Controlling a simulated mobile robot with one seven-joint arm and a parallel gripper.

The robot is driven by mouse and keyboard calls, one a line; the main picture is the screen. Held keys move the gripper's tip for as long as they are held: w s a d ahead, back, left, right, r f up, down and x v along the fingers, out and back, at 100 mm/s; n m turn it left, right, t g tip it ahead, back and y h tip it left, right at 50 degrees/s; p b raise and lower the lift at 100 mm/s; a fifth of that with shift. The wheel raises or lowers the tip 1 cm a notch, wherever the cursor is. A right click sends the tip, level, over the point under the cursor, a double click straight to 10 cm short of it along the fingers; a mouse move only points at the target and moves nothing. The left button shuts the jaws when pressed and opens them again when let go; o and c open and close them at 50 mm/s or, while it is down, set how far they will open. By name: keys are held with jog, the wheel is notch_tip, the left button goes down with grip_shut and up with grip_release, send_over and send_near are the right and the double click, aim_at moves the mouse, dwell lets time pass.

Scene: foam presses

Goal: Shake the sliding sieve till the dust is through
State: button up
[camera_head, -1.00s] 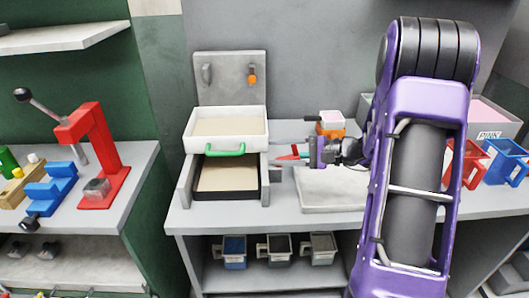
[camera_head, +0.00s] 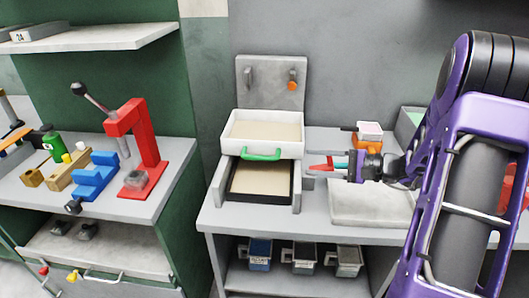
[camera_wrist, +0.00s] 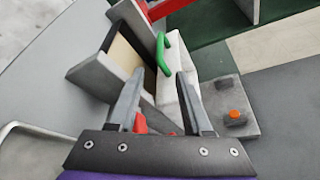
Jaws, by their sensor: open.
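The sliding sieve is a white square box (camera_head: 236,137) with a pale sandy layer inside and a green handle (camera_head: 262,153) on its front. It sits on a grey stand, above a black-rimmed tray (camera_head: 258,194) that also holds sandy material. In the wrist view the green handle (camera_wrist: 161,52) and the white sieve wall (camera_wrist: 176,62) lie just beyond my fingertips. My gripper (camera_head: 314,167) is open and empty, to the right of the handle and apart from it. Its spread fingers also show in the wrist view (camera_wrist: 158,78).
A grey back plate (camera_head: 271,72) with an orange knob (camera_head: 292,86) stands behind the sieve. A shallow grey tray (camera_head: 370,215) lies under my gripper. A red press (camera_head: 140,140) stands on the left bench. Several bins sit on the shelf below.

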aim_at(270, 159)
jog(key=x, duration=1.6)
jog(key=shift+f, duration=0.15)
grip_shut()
dwell(0.7)
